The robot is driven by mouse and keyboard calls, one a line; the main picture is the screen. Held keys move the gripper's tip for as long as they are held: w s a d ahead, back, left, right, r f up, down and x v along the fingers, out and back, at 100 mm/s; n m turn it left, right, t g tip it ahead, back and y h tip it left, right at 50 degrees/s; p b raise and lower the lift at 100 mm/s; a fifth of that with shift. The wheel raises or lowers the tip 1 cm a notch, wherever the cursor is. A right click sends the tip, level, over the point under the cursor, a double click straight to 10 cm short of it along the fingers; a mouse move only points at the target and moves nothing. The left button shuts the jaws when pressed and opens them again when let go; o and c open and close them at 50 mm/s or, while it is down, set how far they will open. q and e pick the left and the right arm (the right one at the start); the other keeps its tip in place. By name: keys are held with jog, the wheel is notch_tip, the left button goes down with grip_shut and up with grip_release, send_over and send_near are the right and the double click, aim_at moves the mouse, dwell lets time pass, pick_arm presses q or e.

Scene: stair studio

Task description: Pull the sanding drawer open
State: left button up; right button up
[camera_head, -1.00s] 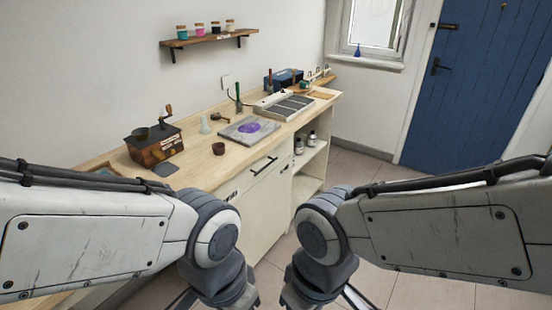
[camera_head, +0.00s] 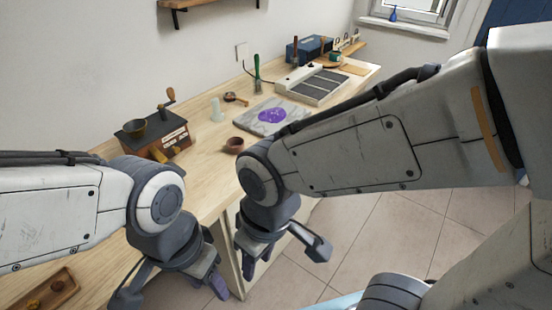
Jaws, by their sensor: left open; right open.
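The drawer front and its black handle are hidden behind my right arm and gripper; only bits of the pale bench front (camera_head: 226,240) show around them, so I cannot tell how the drawer stands. My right gripper (camera_head: 283,258) is open and empty, fingers pointing down, in front of the bench front. Whether it touches anything there is unclear. My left gripper (camera_head: 168,290) is open and empty, lower left, over or just in front of the bench edge.
On the wooden worktop (camera_head: 205,165) stand a coffee grinder (camera_head: 160,138), a brown bowl (camera_head: 234,145), a grey slab with a purple patch (camera_head: 272,116), a vented grey unit (camera_head: 314,84) and a blue box (camera_head: 308,49). A wooden tray (camera_head: 48,290) lies lower left. Tiled floor (camera_head: 400,225) is clear at right.

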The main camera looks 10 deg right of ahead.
jog(key=w+f+n+t+y+b, duration=0.1)
jog(key=w+f+n+t+b, duration=0.2)
jog(key=w+f+t+b, duration=1)
jog(key=w+d+f+n+t+h+b, duration=0.15)
jog(key=w+d+f+n, duration=0.25)
jog(key=w+d, duration=0.65)
jog(key=w+d+f+n+t+h, duration=0.1)
jog(key=w+d+f+n+h, duration=0.25)
jog(key=w+d, duration=0.75)
jog(key=shift+y, duration=0.3)
jog(key=w, duration=0.3)
jog(key=w+f, duration=0.1)
jog(key=w, duration=0.3)
jog(key=w+f, duration=0.1)
jog(key=w, duration=0.2)
jog(key=shift+w+a, duration=0.15)
jog(key=shift+c, duration=0.3)
grip_shut()
jog(key=shift+f, duration=0.1)
